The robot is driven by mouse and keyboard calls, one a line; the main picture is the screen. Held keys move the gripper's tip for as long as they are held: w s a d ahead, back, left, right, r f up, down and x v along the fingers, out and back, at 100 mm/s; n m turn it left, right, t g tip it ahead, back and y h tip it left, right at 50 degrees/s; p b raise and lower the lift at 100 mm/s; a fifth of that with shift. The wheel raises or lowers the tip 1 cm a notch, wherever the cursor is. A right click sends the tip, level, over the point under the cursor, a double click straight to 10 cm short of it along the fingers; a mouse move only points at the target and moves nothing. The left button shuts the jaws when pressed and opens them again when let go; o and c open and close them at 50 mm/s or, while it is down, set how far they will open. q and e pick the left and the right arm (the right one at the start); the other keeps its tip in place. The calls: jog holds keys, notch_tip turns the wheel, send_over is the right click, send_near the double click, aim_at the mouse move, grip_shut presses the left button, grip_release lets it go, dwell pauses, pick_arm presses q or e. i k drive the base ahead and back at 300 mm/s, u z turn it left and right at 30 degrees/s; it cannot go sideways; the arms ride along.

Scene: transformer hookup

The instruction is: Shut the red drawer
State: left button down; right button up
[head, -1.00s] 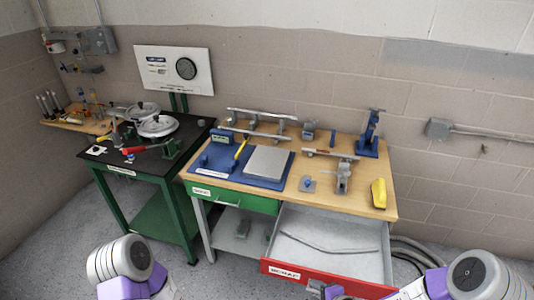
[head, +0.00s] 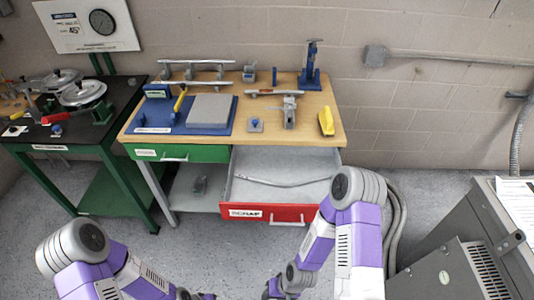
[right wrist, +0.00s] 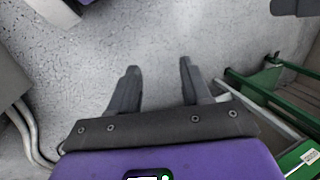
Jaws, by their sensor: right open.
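The red drawer (head: 246,211) is pulled out below the right part of the wooden workbench in the head view. Its grey inside shows and holds a thin grey rod or hose (head: 270,183). The red front carries a white label and a handle (head: 288,220). My right arm passes in front of the drawer's right end. My right gripper (right wrist: 158,82) is open and empty over the grey floor in the right wrist view, where I see no red drawer. My left arm is at the lower left of the head view; its gripper fingers are not visible.
A shut green drawer (head: 205,153) sits left of the red one. The bench top (head: 310,100) holds tools and a yellow object (head: 326,122). A black-topped green table (head: 118,118) stands left. A grey cabinet (head: 455,240) stands at right, with hoses (head: 399,225) beside the bench.

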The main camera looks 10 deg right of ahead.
aim_at(245, 199)
jog(key=k, duration=0.5)
jog(key=u, duration=0.8)
jog(key=i, duration=0.75)
jog(key=z, duration=1.4)
